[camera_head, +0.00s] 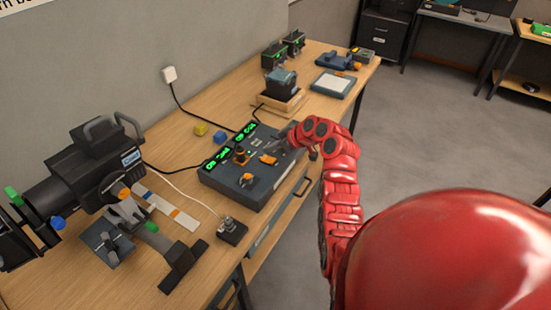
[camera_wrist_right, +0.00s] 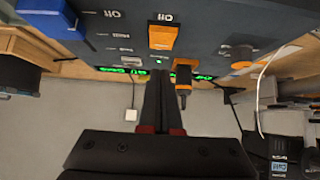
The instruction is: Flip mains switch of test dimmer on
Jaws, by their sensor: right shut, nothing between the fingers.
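The test dimmer (camera_head: 232,187) is a dark blue-grey box with green lit displays, near the front edge of the workbench. An orange switch (camera_head: 268,159) sits on its top panel; in the wrist view the orange rocker (camera_wrist_right: 163,37) shows with an inverted "Off" label beside it and a small green light nearby. My right gripper (camera_head: 280,146) is over the panel near this switch, shut and empty. In the wrist view its closed fingers (camera_wrist_right: 159,74) point towards the panel near the rocker. I cannot tell if they touch anything. My left gripper is not in view.
An orange-topped lever (camera_head: 240,151) stands on the panel close by. A large black lamp (camera_head: 85,165) and a small black box (camera_head: 232,231) are to the left. A dark device on a wooden base (camera_head: 283,104) stands behind. Cables cross the bench (camera_head: 195,95).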

